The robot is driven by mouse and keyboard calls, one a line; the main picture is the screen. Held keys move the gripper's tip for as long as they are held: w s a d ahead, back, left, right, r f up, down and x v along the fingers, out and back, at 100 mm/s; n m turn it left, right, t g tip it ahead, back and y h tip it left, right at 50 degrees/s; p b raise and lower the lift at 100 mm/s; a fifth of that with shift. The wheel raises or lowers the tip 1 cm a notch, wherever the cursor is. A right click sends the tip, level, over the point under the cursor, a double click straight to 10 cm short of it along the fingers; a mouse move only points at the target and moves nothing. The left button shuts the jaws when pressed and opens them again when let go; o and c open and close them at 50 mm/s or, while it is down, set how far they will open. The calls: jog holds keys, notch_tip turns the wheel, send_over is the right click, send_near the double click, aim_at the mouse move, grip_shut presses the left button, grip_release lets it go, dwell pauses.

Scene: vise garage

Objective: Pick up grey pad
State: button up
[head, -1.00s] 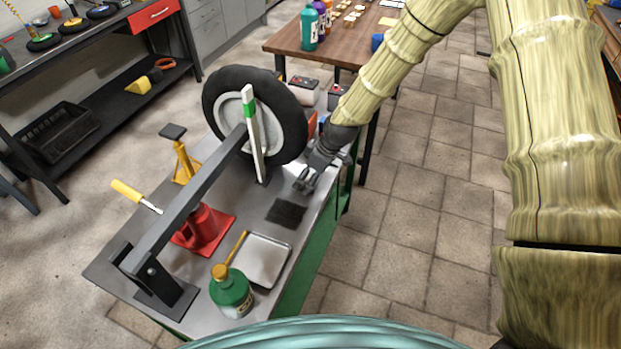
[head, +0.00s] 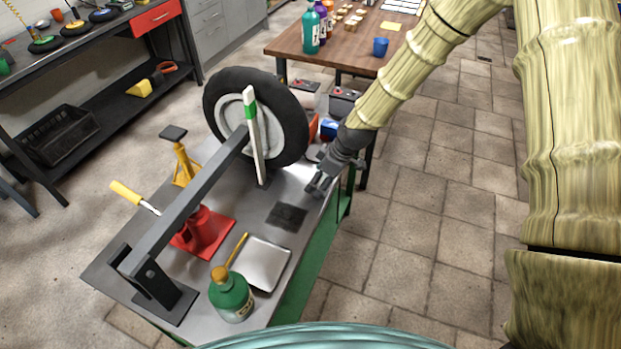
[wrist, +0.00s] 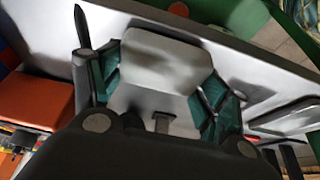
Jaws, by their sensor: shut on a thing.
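The grey pad (wrist: 160,66) shows in the wrist view as a pale block with rounded corners between the two fingers of my gripper (wrist: 160,85). The fingers are shut on it, and teal patches show on both sides of it. In the head view my gripper (head: 319,185) is over the right edge of the metal bench (head: 215,262), beside the wheel. The pad is too small to make out there. I cannot tell how high it is above the bench.
A dark square mat (head: 287,216) lies on the bench, left of my gripper. The black wheel (head: 297,120) stands behind it. A shallow tray (head: 266,264), a green bottle (head: 232,297) and a red jack (head: 207,232) occupy the front. Clear floor lies right of the bench.

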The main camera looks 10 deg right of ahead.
jog(key=s+d+b, duration=0.1)
jog(key=s+d, duration=0.7)
jog(key=d, duration=0.4)
jog(key=shift+d+b, duration=0.15)
jog(key=shift+b, duration=0.15)
jog(key=shift+s, duration=0.1)
jog(key=o, duration=0.3)
jog(key=shift+c, duration=1.4)
